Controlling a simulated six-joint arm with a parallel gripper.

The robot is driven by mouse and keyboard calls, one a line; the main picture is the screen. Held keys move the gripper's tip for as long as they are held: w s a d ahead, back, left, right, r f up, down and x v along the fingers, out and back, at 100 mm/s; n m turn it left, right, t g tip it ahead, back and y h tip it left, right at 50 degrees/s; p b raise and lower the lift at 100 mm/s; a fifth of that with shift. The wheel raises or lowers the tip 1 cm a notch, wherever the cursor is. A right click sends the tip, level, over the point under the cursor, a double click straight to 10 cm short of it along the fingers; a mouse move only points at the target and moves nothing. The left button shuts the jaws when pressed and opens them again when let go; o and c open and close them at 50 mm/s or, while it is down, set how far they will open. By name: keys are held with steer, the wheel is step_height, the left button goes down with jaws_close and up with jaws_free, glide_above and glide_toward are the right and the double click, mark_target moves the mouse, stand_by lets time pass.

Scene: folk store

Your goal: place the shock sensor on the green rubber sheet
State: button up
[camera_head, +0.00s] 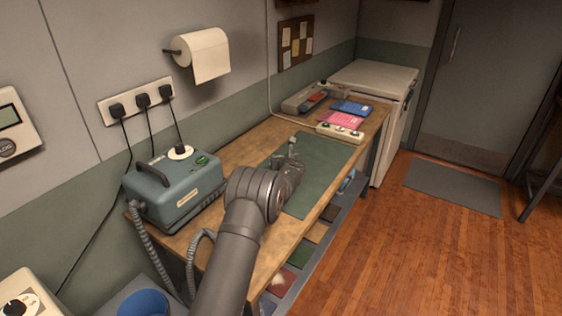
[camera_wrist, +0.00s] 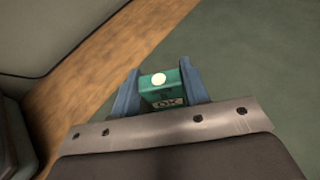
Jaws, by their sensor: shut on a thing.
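The green rubber sheet (camera_head: 325,160) lies flat on the wooden bench; it also fills the upper right of the wrist view (camera_wrist: 250,60). My gripper (camera_head: 292,152) is over the sheet's left part in the head view. In the wrist view my gripper (camera_wrist: 159,74) has its two blue fingers shut on a small green box, which I take as the shock sensor (camera_wrist: 160,92). It has a white round spot on top and a label that seems to read "OK". In the head view my gripper mostly hides it. I cannot tell whether it touches the sheet.
A teal machine (camera_head: 175,187) with a handle stands left of my arm on the bench (camera_head: 242,153). A white power strip (camera_head: 340,132), pink and blue items (camera_head: 351,108) and a grey device (camera_head: 305,99) sit at the far end. The sheet's visible surface is clear.

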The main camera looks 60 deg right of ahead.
steer(key=shift+f, duration=0.65)
steer(key=shift+f, duration=0.2)
steer(key=o, duration=1.1)
steer(key=shift+r, duration=0.25)
steer(key=shift+s+a+r, duration=0.1)
steer(key=shift+s+a, duration=0.1)
steer(key=shift+s, duration=0.05)
steer(key=v, duration=1.1)
steer(key=shift+s+a, duration=0.1)
steer(key=shift+a, duration=0.05)
